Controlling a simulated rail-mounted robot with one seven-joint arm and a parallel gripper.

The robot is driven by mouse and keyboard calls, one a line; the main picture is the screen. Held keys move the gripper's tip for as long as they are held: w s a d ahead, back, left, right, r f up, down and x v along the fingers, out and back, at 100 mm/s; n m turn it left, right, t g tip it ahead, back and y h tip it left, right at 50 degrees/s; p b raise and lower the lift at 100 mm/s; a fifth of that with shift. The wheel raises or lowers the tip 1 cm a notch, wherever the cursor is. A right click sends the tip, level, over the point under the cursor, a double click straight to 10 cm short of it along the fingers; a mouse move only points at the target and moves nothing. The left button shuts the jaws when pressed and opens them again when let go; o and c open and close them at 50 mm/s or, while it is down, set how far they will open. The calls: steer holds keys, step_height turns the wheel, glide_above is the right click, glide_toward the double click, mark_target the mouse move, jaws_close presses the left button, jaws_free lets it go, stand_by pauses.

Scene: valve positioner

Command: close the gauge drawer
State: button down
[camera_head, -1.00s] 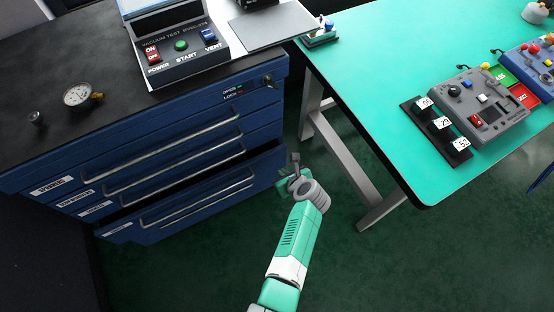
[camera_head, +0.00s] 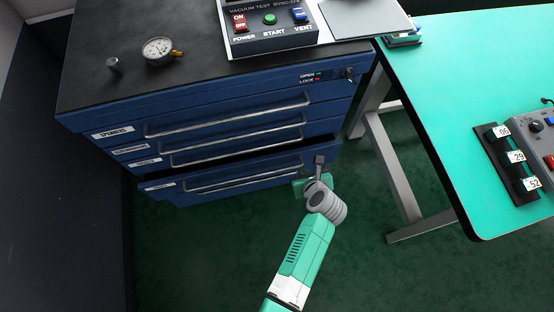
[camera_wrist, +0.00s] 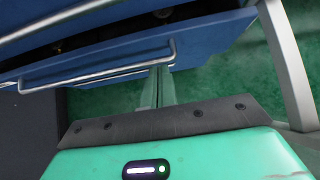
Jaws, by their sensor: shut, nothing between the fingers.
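The blue cabinet (camera_head: 215,105) has several drawers with long metal handles. One low drawer (camera_head: 255,178) stands partly out, with a dark gap above its front. Its label is too small to read, so I cannot tell whether it is the gauge drawer. The drawer fronts and handles also cross the upper part of the wrist view (camera_wrist: 115,63). My gripper (camera_head: 319,160) is at the right end of the pulled-out drawer's front. In the wrist view its fingers (camera_wrist: 160,72) are together and empty, close to the drawer front. I cannot tell whether they touch it.
A dial gauge (camera_head: 158,50) and a vacuum test unit (camera_head: 270,35) stand on the cabinet top. A green-topped table (camera_head: 450,90) with grey legs (camera_head: 392,170) stands to the right. Open green floor (camera_head: 200,250) lies in front of the cabinet.

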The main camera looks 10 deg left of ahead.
mark_target(294, 157)
steer(key=b+x, duration=0.6)
steer(key=x, duration=0.3)
steer(key=shift+w+d+f+b, duration=0.15)
steer(key=shift+f+b, duration=0.1)
steer(key=shift+b, duration=0.15)
steer(key=shift+w+f, duration=0.1)
steer(key=shift+w, duration=0.1)
